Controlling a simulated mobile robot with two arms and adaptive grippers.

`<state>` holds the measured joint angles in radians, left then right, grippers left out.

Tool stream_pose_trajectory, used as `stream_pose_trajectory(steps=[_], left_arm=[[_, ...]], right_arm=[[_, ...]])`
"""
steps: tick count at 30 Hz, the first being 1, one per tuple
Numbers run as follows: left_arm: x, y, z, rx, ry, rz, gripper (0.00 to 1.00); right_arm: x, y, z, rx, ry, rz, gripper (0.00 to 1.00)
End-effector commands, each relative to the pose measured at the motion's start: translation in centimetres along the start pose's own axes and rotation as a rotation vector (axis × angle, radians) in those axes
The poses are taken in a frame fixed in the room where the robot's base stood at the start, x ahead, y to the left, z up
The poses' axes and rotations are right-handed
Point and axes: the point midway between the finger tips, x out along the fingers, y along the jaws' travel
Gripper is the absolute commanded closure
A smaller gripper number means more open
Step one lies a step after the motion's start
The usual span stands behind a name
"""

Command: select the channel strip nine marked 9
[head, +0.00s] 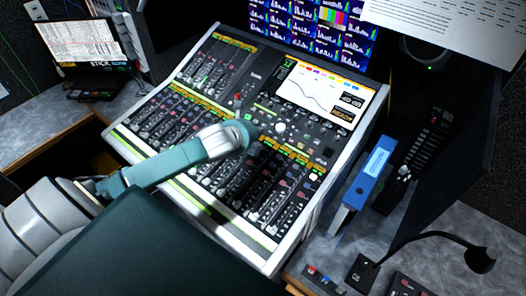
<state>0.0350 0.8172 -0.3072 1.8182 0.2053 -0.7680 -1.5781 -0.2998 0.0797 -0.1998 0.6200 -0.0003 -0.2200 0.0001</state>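The mixing console (334,87) lies tilted across the middle of the head view, with rows of knobs, buttons and faders. Its channel strips stand in banks at the upper left, lower left and lower right. The number marks are too small to read, so I cannot tell which strip is 9. My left arm reaches in from the left over the lower banks. My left gripper (232,178) is dark against the dark console, over the middle of the lower strips. Its fingers are hard to make out, and I cannot tell whether it touches the panel. My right gripper is not in view.
A lit console screen (325,92) is at the upper right of the panel, with monitors (312,30) behind. A blue box (371,170), a black handset (425,143) and a gooseneck microphone (480,258) stand on the right desk. A paper binder (80,42) is at the left.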

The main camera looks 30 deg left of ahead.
Motion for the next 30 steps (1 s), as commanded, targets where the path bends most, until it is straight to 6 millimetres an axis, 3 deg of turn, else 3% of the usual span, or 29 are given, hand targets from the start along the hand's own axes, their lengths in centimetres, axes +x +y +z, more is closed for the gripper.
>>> stream_pose_trajectory(steps=[1,7,15,30], left_arm=[[0.9,0.8,-0.8,-0.002,0.001,-0.001,1.00],[2.7,2.1,-2.1,-0.002,0.000,0.000,1.00],[4.1,3.0,-3.0,-0.001,0.000,0.000,1.00],[4.1,3.0,-3.0,-0.001,0.000,0.000,1.00]], right_arm=[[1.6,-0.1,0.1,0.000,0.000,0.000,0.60],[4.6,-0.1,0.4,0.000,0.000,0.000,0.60],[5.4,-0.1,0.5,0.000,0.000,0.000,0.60],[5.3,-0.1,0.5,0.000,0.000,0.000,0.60]])
